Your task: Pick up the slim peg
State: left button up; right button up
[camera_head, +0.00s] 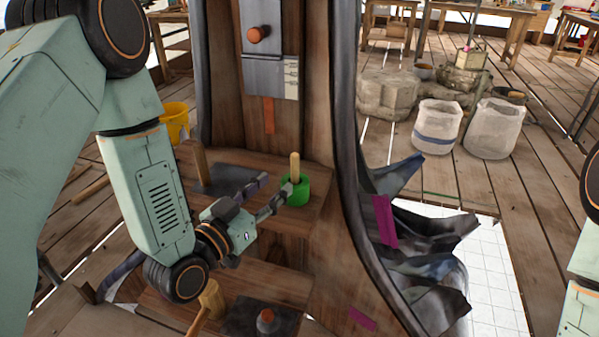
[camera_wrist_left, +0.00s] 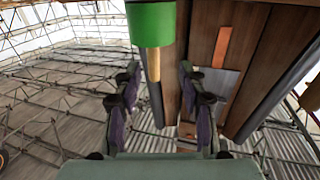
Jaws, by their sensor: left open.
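A slim pale wooden peg (camera_head: 295,164) stands upright in a green round holder (camera_head: 299,190) on the wooden ledge. My left gripper (camera_head: 276,184) is open, with its fingers pointing toward the holder and peg from the near left. In the left wrist view the green holder (camera_wrist_left: 152,24) is at the top, and the peg (camera_wrist_left: 154,66) runs down from it in line with the gap between the open fingers (camera_wrist_left: 159,72). I cannot tell whether either finger touches the peg. A second wooden peg (camera_head: 200,160) stands on a dark plate to the left. My right gripper is out of view.
The tall spire panel (camera_head: 225,60) rises behind the ledge, with an orange knob (camera_head: 257,34) on it. A wooden-handled tool (camera_head: 209,298) and a dark plate with a knob (camera_head: 266,318) are below the gripper. A yellow bucket (camera_head: 175,120) stands behind left.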

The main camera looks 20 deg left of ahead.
aim_at(293, 174)
pick_arm(q)
jog(key=shift+w+d+r, duration=0.1)
jog(key=shift+w+d, duration=0.4)
jog(key=shift+w, duration=0.3)
jog(key=shift+w+d+b, duration=0.15)
jog(key=shift+w+b, duration=0.15)
jog(key=shift+w, duration=0.3)
jog(key=x, duration=0.2)
jog(key=d+x, duration=0.1)
jog(key=x, duration=0.1)
jog(key=shift+s+a+b, duration=0.1)
jog(key=shift+s+b, duration=0.05)
jog(key=shift+b, duration=0.25)
jog(key=shift+a, duration=0.2)
jog(key=shift+d, duration=0.15)
jog(key=c, duration=0.4)
grip_shut()
